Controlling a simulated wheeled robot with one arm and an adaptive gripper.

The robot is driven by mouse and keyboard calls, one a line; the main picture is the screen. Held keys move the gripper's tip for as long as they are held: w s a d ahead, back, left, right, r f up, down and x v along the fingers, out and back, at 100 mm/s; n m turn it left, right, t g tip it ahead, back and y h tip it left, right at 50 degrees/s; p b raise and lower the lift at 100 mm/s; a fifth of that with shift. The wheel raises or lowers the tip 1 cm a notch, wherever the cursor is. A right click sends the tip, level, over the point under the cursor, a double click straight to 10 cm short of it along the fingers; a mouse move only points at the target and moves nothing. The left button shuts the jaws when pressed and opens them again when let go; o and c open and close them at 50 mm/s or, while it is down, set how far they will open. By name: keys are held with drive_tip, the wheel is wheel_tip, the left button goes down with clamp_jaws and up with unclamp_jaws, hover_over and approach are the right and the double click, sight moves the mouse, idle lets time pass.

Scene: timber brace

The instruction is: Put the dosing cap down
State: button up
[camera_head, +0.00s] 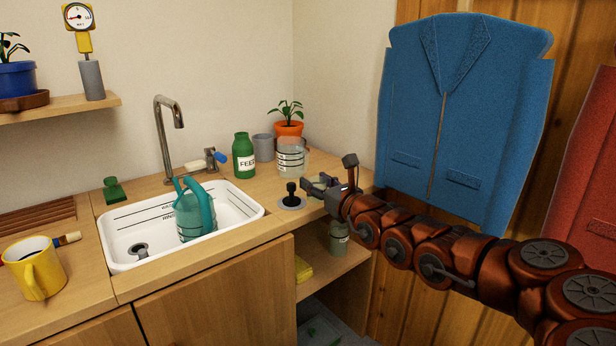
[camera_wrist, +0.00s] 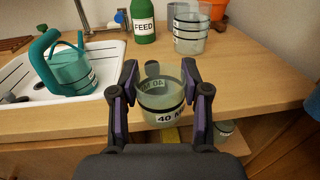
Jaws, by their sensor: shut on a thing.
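The dosing cap (camera_wrist: 161,92) is a small clear, greenish cup with dark bands and a "40 M…" label, its end partly cut off. My gripper (camera_wrist: 160,88) is shut on it, one finger on each side, and the cap looks upright. In the head view my gripper (camera_head: 322,184) is over the right end of the counter, and the pale green cap (camera_head: 317,187) shows partly between its fingers. In the wrist view the cap appears in front of the counter's front edge. I cannot tell its exact height above the wood.
A black knob on a grey disc (camera_head: 291,198) is just left of my gripper. A teal watering can (camera_head: 194,212) is in the white sink (camera_head: 165,249).

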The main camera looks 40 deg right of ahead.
drive_tip(key=shift+s+a+r, duration=0.1)
drive_tip(key=shift+a+r, duration=0.05)
drive_tip(key=w+d+p, duration=0.1)
drive_tip(key=d, duration=0.1)
drive_tip(key=w+d+f+p, duration=0.1)
drive_tip(key=w+d, duration=0.1)
drive_tip(key=d, duration=0.1)
drive_tip(key=w+d+p, duration=0.2)
drive_tip(key=d, duration=0.1)
drive_tip(key=shift+w+d+f, duration=0.1)
drive_tip(key=shift+w+f, duration=0.05)
drive_tip(key=shift+f, duration=0.05)
drive_tip(key=shift+w+d+r, duration=0.1)
drive_tip(key=shift+w+d, duration=0.15)
drive_tip(key=shift+w, duration=0.05)
drive_tip(key=shift+w+d+f, duration=0.1)
drive_tip(key=shift+w+d, duration=0.4)
drive_tip(key=shift+d, duration=0.25)
drive_tip(key=shift+w+d+f, duration=0.1)
drive_tip(key=shift+w+d, duration=0.35)
drive_tip(key=shift+d, duration=0.3)
drive_tip(key=shift+w+d+f, duration=0.1)
drive_tip(key=shift+w+d, duration=0.4)
drive_tip(key=shift+d, duration=0.25)
drive_tip(key=shift+a+f+b, duration=0.1)
drive_tip(key=shift+f+b, duration=0.2)
drive_tip(key=shift+f, duration=1.35)
drive_tip(key=shift+f, duration=0.1)
drive_tip(key=shift+f, duration=0.1)
drive_tip(key=o, duration=1)
